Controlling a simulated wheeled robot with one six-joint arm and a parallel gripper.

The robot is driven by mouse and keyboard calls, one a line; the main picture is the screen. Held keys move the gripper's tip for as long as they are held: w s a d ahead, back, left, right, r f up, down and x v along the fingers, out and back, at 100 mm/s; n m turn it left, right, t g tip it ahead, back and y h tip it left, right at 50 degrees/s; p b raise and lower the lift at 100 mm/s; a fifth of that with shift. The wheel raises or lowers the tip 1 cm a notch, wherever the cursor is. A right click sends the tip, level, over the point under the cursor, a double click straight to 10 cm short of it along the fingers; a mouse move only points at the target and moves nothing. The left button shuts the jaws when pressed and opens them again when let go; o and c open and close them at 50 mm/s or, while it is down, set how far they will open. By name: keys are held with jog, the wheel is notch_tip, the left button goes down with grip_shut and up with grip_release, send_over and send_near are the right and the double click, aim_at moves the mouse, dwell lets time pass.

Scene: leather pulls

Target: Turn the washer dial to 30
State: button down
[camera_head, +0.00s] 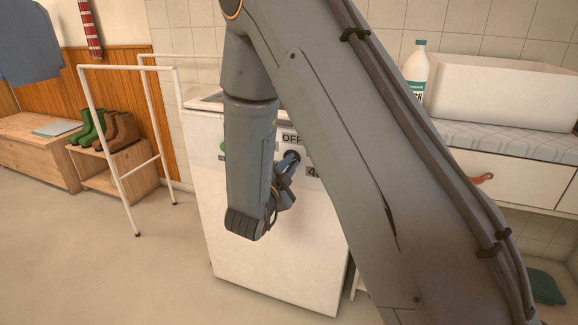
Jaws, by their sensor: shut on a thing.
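The white washer (285,262) stands against the tiled wall behind my arm. Its dark dial (293,155) is on the front panel, below an "OFF" label (292,138). A label starting with "4" (312,172) shows to the lower right of the dial, cut off by my arm. No "30" label shows, and my arm hides parts of the panel. My gripper (288,163) is at the dial and shut on it, and its fingers cover much of the dial. The dial's pointing direction cannot be made out.
A white rack (127,130) stands left of the washer, near a wooden bench with boots (122,128). A counter with a white basin (500,92) and a bottle (416,72) is at the right, above a drawer with a leather pull (482,178). Floor at front left is clear.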

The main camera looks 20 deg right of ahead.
jog(key=shift+m, duration=0.3)
dwell(0.4)
jog(key=c, duration=1.8)
grip_release()
jog(key=shift+a, duration=0.1)
jog(key=shift+v, duration=3.95)
